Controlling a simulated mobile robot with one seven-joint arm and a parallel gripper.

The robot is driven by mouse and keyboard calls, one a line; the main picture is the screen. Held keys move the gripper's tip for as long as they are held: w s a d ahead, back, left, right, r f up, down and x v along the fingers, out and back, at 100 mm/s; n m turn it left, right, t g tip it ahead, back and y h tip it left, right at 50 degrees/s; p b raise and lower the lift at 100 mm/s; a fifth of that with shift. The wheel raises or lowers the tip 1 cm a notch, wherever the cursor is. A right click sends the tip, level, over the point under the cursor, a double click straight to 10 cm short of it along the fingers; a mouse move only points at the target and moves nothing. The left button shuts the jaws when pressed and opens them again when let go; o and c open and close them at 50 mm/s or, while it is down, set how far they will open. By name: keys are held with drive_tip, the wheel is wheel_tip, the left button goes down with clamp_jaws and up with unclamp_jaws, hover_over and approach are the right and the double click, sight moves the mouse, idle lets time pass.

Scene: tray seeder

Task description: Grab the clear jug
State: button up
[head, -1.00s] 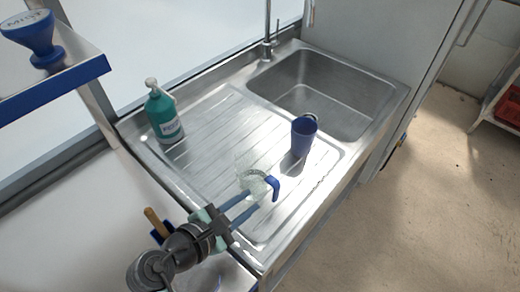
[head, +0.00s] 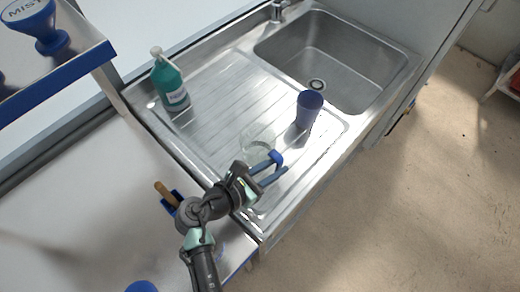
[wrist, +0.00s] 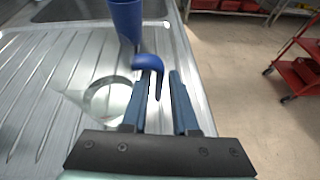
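The clear jug (head: 254,146) stands on the ribbed steel drainboard (head: 215,110) and is hard to see because it is transparent. Its round rim and body show in the wrist view (wrist: 103,97), left of my fingers. Its blue handle (wrist: 149,63) curves over near the fingertips, and its lower end appears between them in that view. My gripper (head: 273,171) is open at the handle side of the jug, and a gap shows between its fingers in the wrist view (wrist: 163,80). I cannot tell whether either finger touches the handle.
A dark blue cup (head: 308,110) stands just beyond the jug, close to the fingertips. A teal bottle (head: 168,82) stands at the back left of the drainboard. The sink basin (head: 335,60) is beyond. A wooden-handled tool (head: 166,193) lies near my arm.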

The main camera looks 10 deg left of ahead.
drive_tip(key=x, duration=0.5)
drive_tip(key=shift+w+r, duration=0.1)
clamp_jaws()
idle(1.2)
